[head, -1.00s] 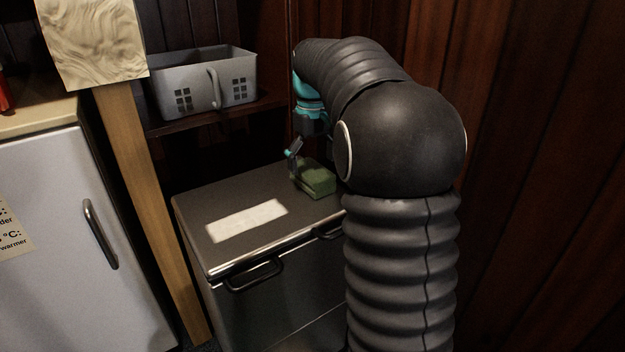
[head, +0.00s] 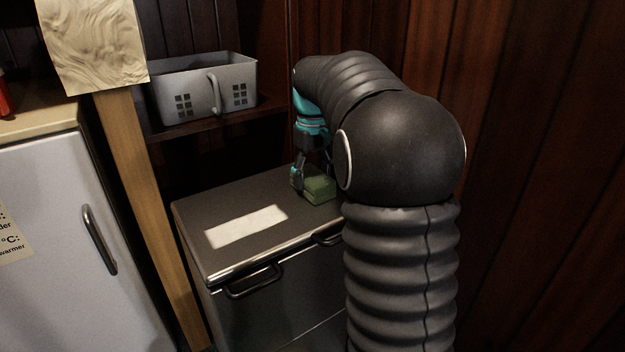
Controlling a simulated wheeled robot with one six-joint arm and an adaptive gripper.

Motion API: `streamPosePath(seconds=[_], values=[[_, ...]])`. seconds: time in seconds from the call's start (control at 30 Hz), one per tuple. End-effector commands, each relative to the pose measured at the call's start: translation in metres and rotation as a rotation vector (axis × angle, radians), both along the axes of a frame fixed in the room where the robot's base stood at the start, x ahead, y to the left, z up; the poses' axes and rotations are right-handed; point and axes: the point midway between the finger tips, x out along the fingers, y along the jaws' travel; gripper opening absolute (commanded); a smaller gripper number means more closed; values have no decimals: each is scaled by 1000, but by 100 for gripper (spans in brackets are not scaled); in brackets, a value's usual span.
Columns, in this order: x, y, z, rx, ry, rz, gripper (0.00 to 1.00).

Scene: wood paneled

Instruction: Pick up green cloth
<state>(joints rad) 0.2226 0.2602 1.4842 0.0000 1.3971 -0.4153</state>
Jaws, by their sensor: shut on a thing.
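The green cloth (head: 320,189) looks like a small folded block. It sits at the back right of the dark metal cabinet top (head: 215,196), partly hidden by my arm. My gripper (head: 304,187) points down at the cloth's left side and is shut on it. One finger shows at the cloth's left edge; the other finger is hidden. I cannot tell whether the cloth touches the cabinet top or is slightly above it.
A white label (head: 246,227) lies on the cabinet top, left of the cloth. A grey basket (head: 204,87) stands on the shelf behind. A wooden post (head: 150,205) and a white fridge (head: 75,220) are to the left. Wood panels (head: 540,170) close off the right.

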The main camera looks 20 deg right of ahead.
Motion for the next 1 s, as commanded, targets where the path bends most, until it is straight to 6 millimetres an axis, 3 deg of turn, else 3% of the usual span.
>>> streamPosePath(seconds=[0.17, 0.6, 1.0], values=[[1, 0, 16, -1, -1, 0, 32], [1, 0, 90, -1, -1, 0, 32], [0, 0, 100, 0, 0, 0, 32]])
